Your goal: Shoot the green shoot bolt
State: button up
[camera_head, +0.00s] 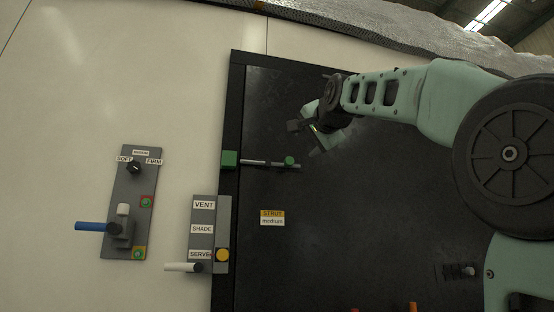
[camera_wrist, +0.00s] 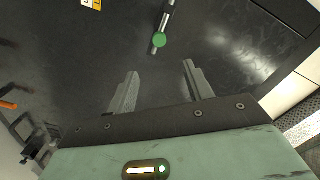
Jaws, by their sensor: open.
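The green shoot bolt shows in the head view as a grey rod with a round green knob (camera_head: 289,161) at its right end. A square green block (camera_head: 229,159) sits at the rod's left end, on the dark panel's frame. In the wrist view the green knob (camera_wrist: 160,40) is ahead of the fingers, with the rod running up from it. My gripper (camera_head: 318,132) is above and right of the knob in the head view. In the wrist view my gripper (camera_wrist: 158,82) has its two fingers apart with nothing between them. The knob is clear of both fingers.
A STRUT medium label (camera_head: 272,217) is below the bolt. A VENT/SHADE/SERVER plate (camera_head: 202,230) with a white lever and yellow button stands to the left. Farther left is a grey panel (camera_head: 130,205) with a blue handle and dial. The dark panel (camera_head: 340,230) is mostly bare around the bolt.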

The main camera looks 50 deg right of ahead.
aim_at(290, 161)
jog(key=p+x, duration=0.7)
jog(key=x, duration=0.8)
jog(key=shift+w, duration=0.1)
jog(key=shift+w+d+f+p, duration=0.1)
jog(key=shift+w+d+p, duration=0.3)
jog(key=shift+w, duration=0.25)
